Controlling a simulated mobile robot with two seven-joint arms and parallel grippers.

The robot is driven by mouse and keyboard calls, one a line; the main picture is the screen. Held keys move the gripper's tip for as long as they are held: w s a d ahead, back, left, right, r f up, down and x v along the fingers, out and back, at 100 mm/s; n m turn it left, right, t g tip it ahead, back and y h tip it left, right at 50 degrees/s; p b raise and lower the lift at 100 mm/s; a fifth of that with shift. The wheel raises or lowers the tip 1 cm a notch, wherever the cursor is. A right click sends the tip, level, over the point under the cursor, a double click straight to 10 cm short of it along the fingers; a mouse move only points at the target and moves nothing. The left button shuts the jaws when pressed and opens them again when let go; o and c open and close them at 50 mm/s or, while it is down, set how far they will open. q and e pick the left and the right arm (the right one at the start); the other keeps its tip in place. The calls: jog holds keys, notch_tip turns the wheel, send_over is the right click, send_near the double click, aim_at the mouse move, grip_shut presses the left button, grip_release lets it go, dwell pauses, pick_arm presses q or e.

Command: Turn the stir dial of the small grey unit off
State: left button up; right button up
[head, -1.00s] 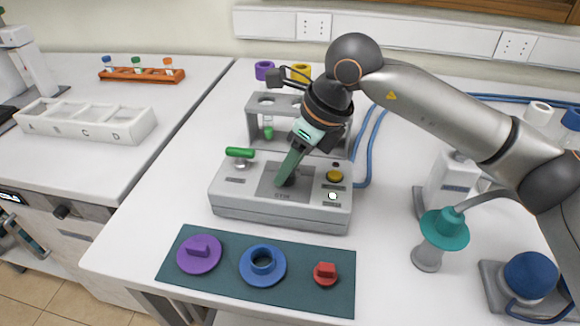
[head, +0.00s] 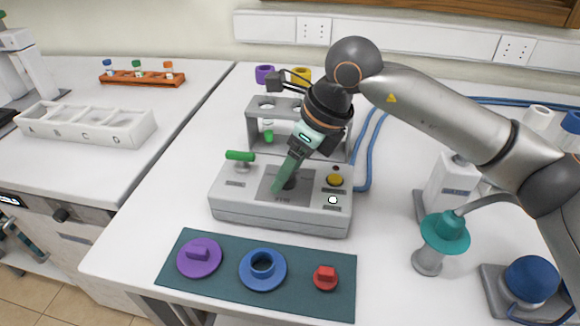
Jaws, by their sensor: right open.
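The small grey unit (head: 232,206) stands on the white bench with a recessed grey panel in its middle. A dark round dial (head: 290,182) sits on that panel, partly hidden by my right gripper. My right gripper (head: 279,188) points down at the panel from above, its green fingers at the left side of the dial. The fingers overlap in this view, and I cannot tell whether they touch the dial. The unit also carries a green-handled lever (head: 240,156) at left, a yellow knob (head: 335,179) and a white round button (head: 333,200) at right. My left gripper is out of view.
A grey rack (head: 258,118) stands close behind the unit. In front lies a dark green mat (head: 218,277) with purple, blue and red parts. A teal-topped stand (head: 445,232) and a blue-domed device (head: 531,278) are at right. Blue tubing (head: 367,160) runs behind the unit.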

jog(key=v, duration=1.2)
jog(key=shift+r, duration=0.25)
